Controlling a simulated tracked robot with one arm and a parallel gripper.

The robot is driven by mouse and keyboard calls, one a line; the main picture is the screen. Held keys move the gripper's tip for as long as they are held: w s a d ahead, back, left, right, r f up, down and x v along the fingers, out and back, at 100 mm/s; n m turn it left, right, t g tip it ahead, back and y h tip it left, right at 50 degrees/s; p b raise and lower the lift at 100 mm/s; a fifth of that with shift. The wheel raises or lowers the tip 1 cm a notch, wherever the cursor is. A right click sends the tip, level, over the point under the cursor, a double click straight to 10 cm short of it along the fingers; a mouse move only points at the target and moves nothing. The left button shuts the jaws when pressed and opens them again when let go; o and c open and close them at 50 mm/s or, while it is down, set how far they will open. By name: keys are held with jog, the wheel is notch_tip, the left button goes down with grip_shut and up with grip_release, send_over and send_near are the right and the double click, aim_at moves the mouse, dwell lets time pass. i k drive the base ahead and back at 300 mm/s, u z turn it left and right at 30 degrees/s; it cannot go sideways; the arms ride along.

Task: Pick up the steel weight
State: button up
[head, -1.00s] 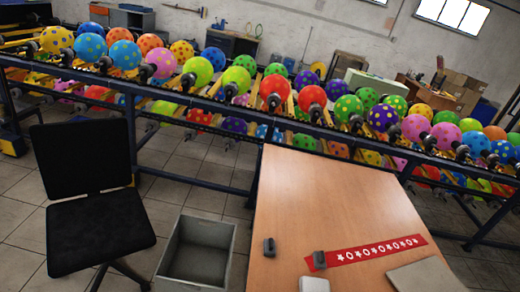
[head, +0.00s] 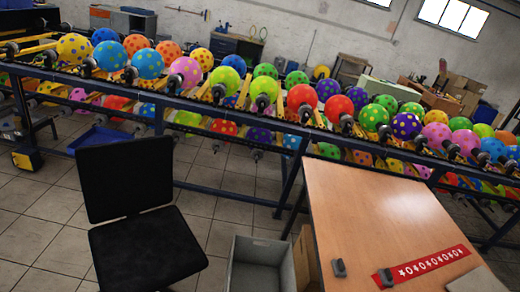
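Two small dark grey blocks that look like steel weights lie on the wooden table (head: 375,205) at the lower right. One weight (head: 339,268) is near the table's left front part, on bare wood. The other weight (head: 385,278) is at the left end of a red strip with white stars and rings (head: 432,262), and seems to rest on it. I cannot tell from here which one the task means. My gripper is not in view.
A black chair (head: 145,250) stands left of the table. An open grey bin (head: 240,268) and a cardboard box (head: 306,260) are between them. A long rack of spotted balloons (head: 225,112) runs behind. A flat grey-beige piece (head: 476,281) lies at the table's lower right.

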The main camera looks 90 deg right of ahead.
aim_at(338, 265)
jog(key=z, duration=0.05)
jog(key=i, duration=2.4)
jog(key=z, duration=4.2)
jog(key=i, duration=1.05)
